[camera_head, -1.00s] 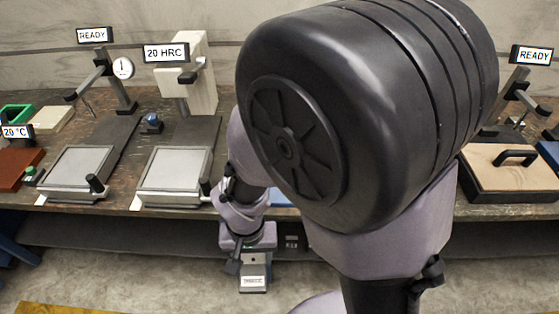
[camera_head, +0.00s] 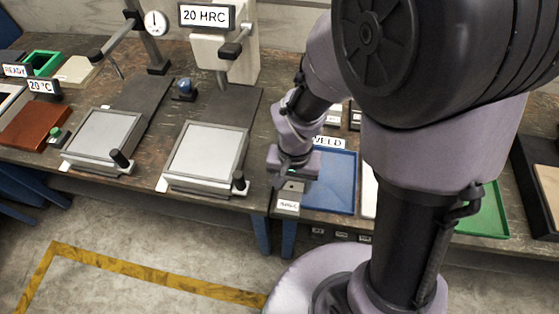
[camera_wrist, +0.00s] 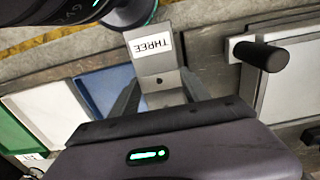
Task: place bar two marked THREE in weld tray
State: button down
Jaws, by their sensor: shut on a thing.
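My gripper (camera_head: 291,182) is shut on the grey metal bar (camera_head: 288,196), whose white label reads THREE in the wrist view (camera_wrist: 148,46), upside down there. The bar hangs by the table's front edge, just left of the blue tray (camera_head: 345,200) that has the WELD sign (camera_head: 329,143) at its back. In the wrist view the bar sits between the two fingers (camera_wrist: 160,84), and the blue tray (camera_wrist: 108,92) is to its left, apart from it. The blue tray's visible part looks empty; my arm hides some of it.
A grey plate fixture (camera_head: 205,152) with a black knob (camera_head: 238,181) stands left of the bar; the knob also shows in the wrist view (camera_wrist: 262,55). Right of the blue tray are a white tray (camera_head: 369,192) and a green tray (camera_head: 490,215), partly behind my arm.

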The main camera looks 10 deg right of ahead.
jog(key=w+d, duration=0.1)
jog(key=w, duration=0.1)
jog(key=w+d, duration=0.2)
jog(key=w+d+b, duration=0.1)
jog(key=shift+w+d+f, duration=0.35)
jog(key=shift+w+d, duration=0.05)
jog(key=shift+w+d+f+b, duration=0.15)
jog(key=shift+f+b, duration=0.9)
jog(key=shift+f, duration=0.7)
jog(key=shift+f, duration=0.15)
jog(key=c, duration=0.8)
grip_release()
jog(key=shift+c, duration=0.2)
